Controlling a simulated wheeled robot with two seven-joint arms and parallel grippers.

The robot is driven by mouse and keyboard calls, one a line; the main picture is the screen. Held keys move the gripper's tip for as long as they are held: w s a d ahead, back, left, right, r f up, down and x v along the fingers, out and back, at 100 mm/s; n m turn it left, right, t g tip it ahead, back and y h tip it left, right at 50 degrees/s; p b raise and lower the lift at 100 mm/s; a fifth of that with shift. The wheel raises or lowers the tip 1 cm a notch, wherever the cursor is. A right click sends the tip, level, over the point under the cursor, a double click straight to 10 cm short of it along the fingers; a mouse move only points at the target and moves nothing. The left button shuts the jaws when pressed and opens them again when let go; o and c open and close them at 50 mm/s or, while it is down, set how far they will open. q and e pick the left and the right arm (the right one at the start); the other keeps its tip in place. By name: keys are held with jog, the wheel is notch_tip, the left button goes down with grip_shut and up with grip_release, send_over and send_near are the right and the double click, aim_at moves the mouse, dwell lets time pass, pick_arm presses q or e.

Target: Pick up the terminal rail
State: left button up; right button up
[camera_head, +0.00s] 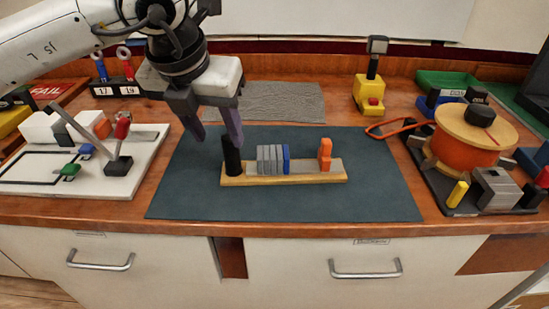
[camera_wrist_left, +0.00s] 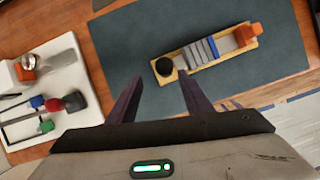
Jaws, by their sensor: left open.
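The terminal rail (camera_head: 310,179) lies on a dark mat on the table. It has a yellowish base, a black upright post (camera_head: 231,157) at its left end, several grey blocks (camera_head: 269,159), a blue one and an orange end piece (camera_head: 325,154). My left gripper (camera_head: 217,142) is open and empty, above and just left of the black post. In the left wrist view the rail (camera_wrist_left: 232,53) lies beyond the fingertips, with the black post (camera_wrist_left: 164,66) nearest the right finger. My right gripper is not in view.
A white board (camera_head: 135,180) with small parts stands at the left. An orange spool with a wooden top (camera_head: 465,135) and a yellow device (camera_head: 369,95) stand at the right and back. The dark mat (camera_head: 375,195) is clear around the rail.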

aim_at(231, 148)
pick_arm(q)
jog(key=shift+x, duration=0.85)
jog(key=x, duration=0.2)
jog(key=d+p+x, duration=0.1)
jog(key=x, duration=0.1)
jog(key=shift+w, duration=0.15)
jog(key=shift+w+f, duration=0.25)
jog(key=shift+f, duration=0.35)
grip_shut()
jog(key=shift+r, duration=0.1)
